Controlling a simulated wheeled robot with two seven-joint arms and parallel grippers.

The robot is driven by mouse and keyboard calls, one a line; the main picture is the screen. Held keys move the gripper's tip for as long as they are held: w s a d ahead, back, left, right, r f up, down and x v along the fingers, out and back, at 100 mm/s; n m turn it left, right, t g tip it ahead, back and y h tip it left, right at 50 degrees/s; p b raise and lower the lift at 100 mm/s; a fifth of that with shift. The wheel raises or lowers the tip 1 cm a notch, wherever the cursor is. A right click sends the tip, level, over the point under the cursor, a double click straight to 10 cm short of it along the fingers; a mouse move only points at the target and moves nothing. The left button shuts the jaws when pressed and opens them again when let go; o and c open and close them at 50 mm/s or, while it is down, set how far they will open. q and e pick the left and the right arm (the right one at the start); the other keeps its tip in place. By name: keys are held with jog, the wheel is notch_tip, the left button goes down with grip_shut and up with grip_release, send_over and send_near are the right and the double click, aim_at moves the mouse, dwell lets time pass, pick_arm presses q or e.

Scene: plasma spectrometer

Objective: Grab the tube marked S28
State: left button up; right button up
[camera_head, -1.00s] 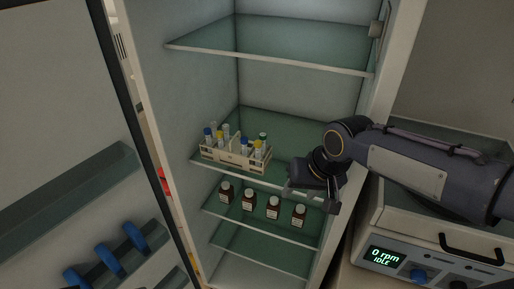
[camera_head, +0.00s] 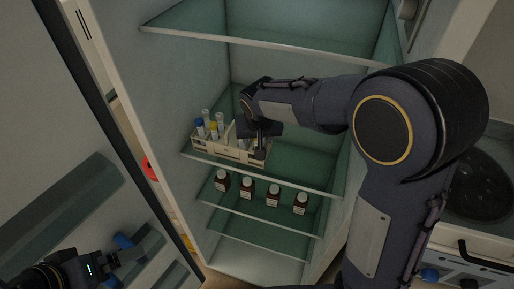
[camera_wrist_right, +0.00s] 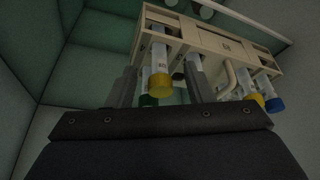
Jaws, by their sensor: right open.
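A cream tube rack (camera_head: 228,152) stands on a glass shelf in the open fridge. Tubes with blue, white and yellow caps (camera_head: 213,130) stand in its left part. My right gripper (camera_head: 258,143) is at the right part of the rack and hides the tubes there. In the right wrist view the open fingers (camera_wrist_right: 162,88) have a yellow-capped tube (camera_wrist_right: 160,72) and a green-capped tube (camera_wrist_right: 148,100) in the gap between them, as seen from this camera. Labels are too small to read, so I cannot tell which tube is S28. My left gripper (camera_head: 122,258) is at the lower left, apart from the rack.
Several brown bottles (camera_head: 247,189) stand on the shelf below. An upper glass shelf (camera_head: 260,43) spans the fridge above the rack. The open door with its bins (camera_head: 60,215) is on the left. A device (camera_head: 470,275) stands at the lower right.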

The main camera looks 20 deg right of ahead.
jog(key=shift+w+f, duration=0.25)
jog(key=shift+f, duration=0.45)
grip_shut()
